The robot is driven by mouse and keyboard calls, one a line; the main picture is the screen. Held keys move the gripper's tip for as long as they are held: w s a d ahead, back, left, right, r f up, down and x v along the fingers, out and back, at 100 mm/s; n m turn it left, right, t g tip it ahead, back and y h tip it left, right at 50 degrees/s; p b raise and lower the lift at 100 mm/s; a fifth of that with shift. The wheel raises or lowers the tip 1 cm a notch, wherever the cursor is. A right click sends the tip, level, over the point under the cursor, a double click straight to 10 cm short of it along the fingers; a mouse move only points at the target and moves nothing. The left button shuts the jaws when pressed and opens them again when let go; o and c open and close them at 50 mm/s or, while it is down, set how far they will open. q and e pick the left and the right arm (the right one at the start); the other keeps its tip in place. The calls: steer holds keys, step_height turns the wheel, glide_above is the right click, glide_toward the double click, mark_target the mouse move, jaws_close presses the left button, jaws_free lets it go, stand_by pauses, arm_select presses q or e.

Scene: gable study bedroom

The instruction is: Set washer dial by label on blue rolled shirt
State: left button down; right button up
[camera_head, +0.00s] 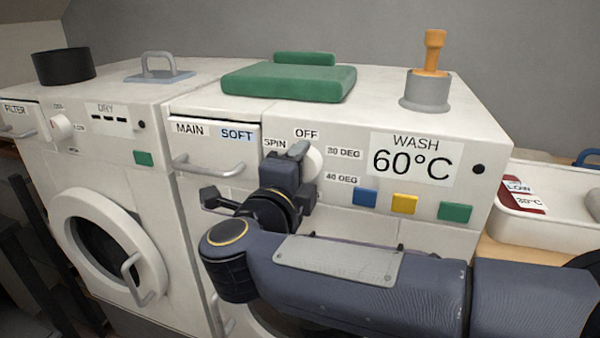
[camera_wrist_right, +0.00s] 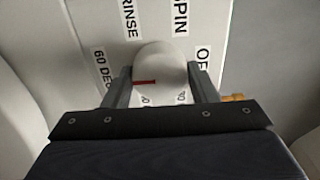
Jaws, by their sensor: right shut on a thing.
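The white washer dial (camera_head: 313,161) sits on the washer front, ringed by labels OFF, SPIN, 30 DEG and 40 DEG. My right gripper (camera_head: 299,151) is shut on the dial, with one finger on each side. In the right wrist view the dial (camera_wrist_right: 160,62) is between the fingers. Its red mark points left, below the 60 DEG label (camera_wrist_right: 103,66); RINSE and SPIN show above. The lower labels are partly hidden. I cannot make out a blue rolled shirt. My left gripper is not in view.
The washer display (camera_head: 415,160) reads WASH 60°C. Blue, yellow and green buttons (camera_head: 455,212) lie below it. A drawer (camera_head: 212,148) marked MAIN and SOFT is left of the dial. A dryer (camera_head: 85,170) stands further left.

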steer(key=shift+f, duration=0.1)
steer(key=o, duration=1)
steer(key=shift+c, duration=0.2)
steer(key=v, duration=0.8)
